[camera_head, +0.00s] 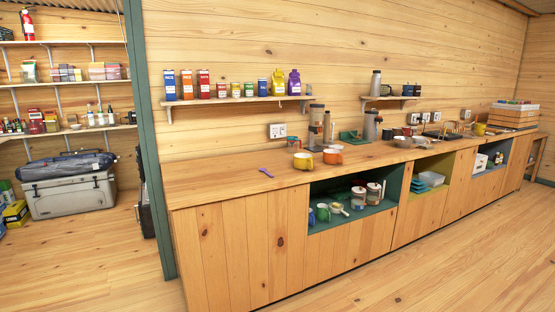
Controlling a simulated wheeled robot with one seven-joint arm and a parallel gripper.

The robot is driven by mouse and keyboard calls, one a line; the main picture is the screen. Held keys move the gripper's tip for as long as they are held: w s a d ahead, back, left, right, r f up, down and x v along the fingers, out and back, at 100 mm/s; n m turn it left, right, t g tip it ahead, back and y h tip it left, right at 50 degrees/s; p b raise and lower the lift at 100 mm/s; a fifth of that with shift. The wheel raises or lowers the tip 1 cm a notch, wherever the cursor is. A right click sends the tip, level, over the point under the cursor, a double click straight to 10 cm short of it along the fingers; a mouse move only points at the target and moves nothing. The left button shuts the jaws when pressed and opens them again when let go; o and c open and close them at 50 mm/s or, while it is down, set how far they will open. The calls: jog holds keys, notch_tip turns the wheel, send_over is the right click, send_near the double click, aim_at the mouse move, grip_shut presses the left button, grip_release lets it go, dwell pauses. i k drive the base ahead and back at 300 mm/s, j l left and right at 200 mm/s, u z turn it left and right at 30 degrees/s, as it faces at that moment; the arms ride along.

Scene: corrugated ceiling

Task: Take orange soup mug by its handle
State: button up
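The orange soup mug (333,157) stands upright on the long wooden counter, near its front edge and above the open teal compartment. Its handle seems to be on its right side, but it is small at this distance. A yellow mug (303,161) stands just to its left, very close to it; I cannot tell whether they touch. My gripper does not show in the head view.
The wooden counter (220,178) runs along the wall. A purple utensil (266,173) lies left of the mugs. A coffee grinder (316,128) and other appliances stand behind them. Shelves with cartons hang above. The wooden floor (420,270) before the counter is clear.

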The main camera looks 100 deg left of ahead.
aim_at(331, 156)
jog(key=u, duration=2.95)
jog(key=i+l, duration=0.25)
jog(key=i, duration=0.25)
jog(key=i+l, duration=0.25)
jog(key=i, duration=0.25)
jog(key=i+l, duration=0.25)
jog(key=i, duration=0.3)
jog(key=i+l, duration=0.25)
jog(key=i, duration=0.25)
jog(key=i+l, duration=0.25)
jog(key=i, duration=0.25)
jog(key=i+l, duration=0.25)
jog(key=i, duration=0.25)
